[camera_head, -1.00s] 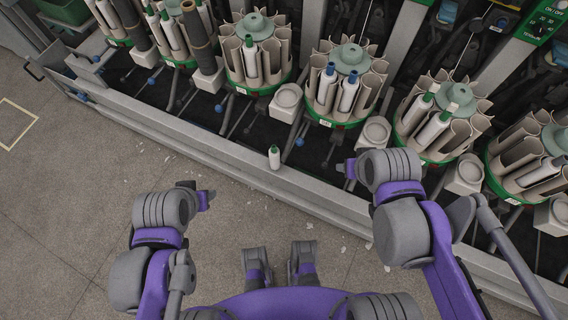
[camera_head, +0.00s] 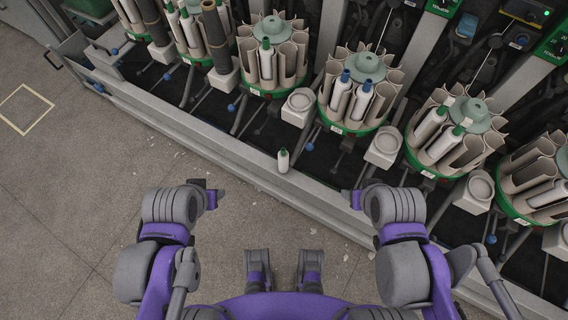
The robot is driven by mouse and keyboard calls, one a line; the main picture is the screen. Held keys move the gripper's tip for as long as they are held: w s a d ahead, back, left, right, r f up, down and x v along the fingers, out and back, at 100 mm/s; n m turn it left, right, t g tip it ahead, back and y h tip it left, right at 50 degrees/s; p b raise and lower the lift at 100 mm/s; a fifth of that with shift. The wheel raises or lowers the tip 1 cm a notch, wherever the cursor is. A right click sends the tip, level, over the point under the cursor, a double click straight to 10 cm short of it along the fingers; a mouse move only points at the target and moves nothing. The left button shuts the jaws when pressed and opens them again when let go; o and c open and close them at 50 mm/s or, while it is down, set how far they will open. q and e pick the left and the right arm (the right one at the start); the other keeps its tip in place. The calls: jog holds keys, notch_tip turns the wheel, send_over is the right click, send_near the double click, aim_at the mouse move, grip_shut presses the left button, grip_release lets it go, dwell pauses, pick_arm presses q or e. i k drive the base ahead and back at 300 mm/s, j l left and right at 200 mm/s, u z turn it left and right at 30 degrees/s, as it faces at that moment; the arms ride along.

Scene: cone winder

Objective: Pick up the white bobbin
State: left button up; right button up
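A white bobbin (camera_head: 283,161) with a green tip stands upright and alone on the grey front ledge (camera_head: 228,147) of the winder, near the middle of the view. The end of my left arm, with the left gripper (camera_head: 211,198), is below and left of it, apart from it. The end of my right arm, with the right gripper (camera_head: 355,199), is below and right of it, also apart. Only small purple and dark parts show at both arm ends. The fingers cannot be made out, and nothing is seen held.
Several round holders with green rims, such as one (camera_head: 343,128) with white blue-tipped bobbins, line the machine behind the ledge. Pale blocks with round tops (camera_head: 298,107) stand between them. Another holder (camera_head: 433,170) has green-tipped bobbins. The floor (camera_head: 85,200) at left is clear.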

aim_at(283, 155)
jog(key=i+j+z, duration=0.15)
jog(key=j, duration=0.2)
jog(key=i+j+z, duration=0.15)
jog(key=j, duration=0.2)
jog(key=i+j+z, duration=0.2)
jog(key=j, duration=0.2)
jog(key=k+z, duration=0.1)
jog(key=z, duration=1.45)
